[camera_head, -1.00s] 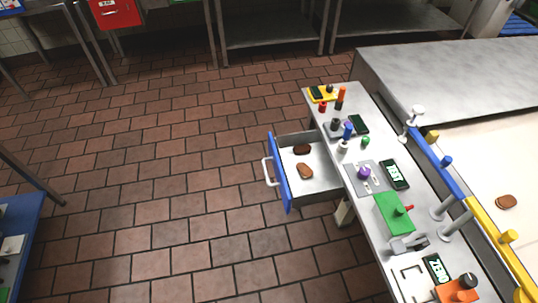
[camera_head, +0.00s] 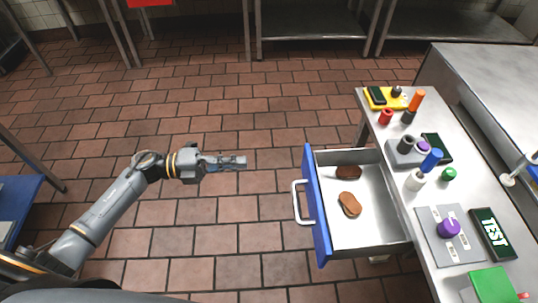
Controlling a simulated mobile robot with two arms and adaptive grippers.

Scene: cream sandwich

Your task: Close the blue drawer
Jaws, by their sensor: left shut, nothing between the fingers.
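The blue drawer (camera_head: 316,206) stands pulled out from the left side of the narrow metal table. It has a blue front panel, a white handle (camera_head: 302,202) and a grey metal inside. Two brown cookie-like pieces lie in it, a darker one (camera_head: 348,172) at the back and a lighter one (camera_head: 349,204) nearer the middle. My left gripper (camera_head: 240,162) is shut and empty, over the floor to the left of the drawer front. A clear gap lies between its tip and the handle. My right gripper is not in view.
The narrow table (camera_head: 405,180) carries a yellow tray (camera_head: 380,103), a blue peg (camera_head: 432,159), a purple knob (camera_head: 449,227), a TEST display (camera_head: 493,233) and a green block (camera_head: 492,285). Open tiled floor lies left of the drawer. A blue-topped table (camera_head: 18,205) stands at far left.

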